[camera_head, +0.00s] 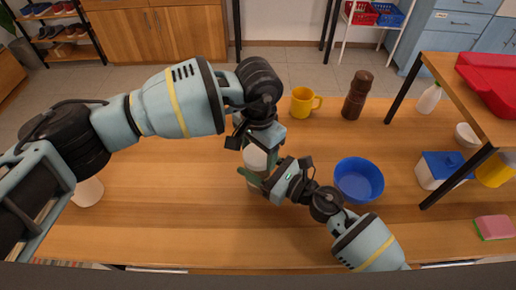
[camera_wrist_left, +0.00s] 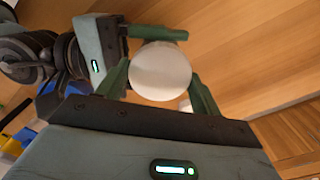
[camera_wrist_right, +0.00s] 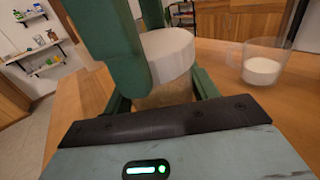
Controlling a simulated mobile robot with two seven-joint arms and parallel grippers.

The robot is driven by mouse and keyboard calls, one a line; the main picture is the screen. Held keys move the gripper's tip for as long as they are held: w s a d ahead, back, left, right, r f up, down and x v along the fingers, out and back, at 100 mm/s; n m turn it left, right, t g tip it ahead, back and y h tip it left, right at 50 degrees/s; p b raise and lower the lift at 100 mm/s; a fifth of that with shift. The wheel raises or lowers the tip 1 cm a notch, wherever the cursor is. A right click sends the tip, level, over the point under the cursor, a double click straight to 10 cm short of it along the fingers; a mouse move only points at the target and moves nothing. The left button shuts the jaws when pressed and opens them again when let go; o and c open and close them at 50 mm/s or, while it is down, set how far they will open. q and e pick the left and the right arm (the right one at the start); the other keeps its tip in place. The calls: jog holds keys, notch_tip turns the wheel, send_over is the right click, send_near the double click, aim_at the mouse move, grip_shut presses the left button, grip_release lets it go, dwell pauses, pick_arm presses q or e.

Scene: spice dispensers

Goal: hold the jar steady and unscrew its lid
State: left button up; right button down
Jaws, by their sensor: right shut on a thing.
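The jar (camera_wrist_right: 163,95) stands upright on the table with a round white lid (camera_head: 255,157) on top. The lid also shows from above in the left wrist view (camera_wrist_left: 160,70). My right gripper (camera_head: 257,181) is shut on the jar's body from the side, below the lid. My left gripper (camera_head: 259,146) is above the jar, its green fingers on either side of the lid. They look open, close to the lid's rim. Much of the jar's body is hidden by the fingers.
A blue bowl (camera_head: 358,181) is right of the jar, close to my right arm. A yellow mug (camera_head: 302,103) and a brown pepper mill (camera_head: 357,96) stand behind. A clear cup with white contents (camera_wrist_right: 261,68) is at the left. A raised shelf (camera_head: 470,90) fills the right side.

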pick_arm(q)
jog(key=c, duration=0.4)
jog(key=n, duration=0.4)
jog(key=shift+n, duration=0.4)
jog(key=n, duration=0.4)
jog(key=shift+n, duration=0.3)
jog(key=n, duration=0.4)
jog(key=shift+r+n, duration=0.1)
jog(key=shift+n, duration=0.3)
jog(key=n, duration=0.4)
jog(key=shift+n, duration=0.3)
jog(key=n, duration=1.5)
jog(key=shift+n, duration=0.4)
jog(key=n, duration=1.2)
jog(key=shift+n, duration=0.4)
jog(key=n, duration=0.6)
jog(key=shift+r+n, duration=0.1)
jog(key=shift+n, duration=0.2)
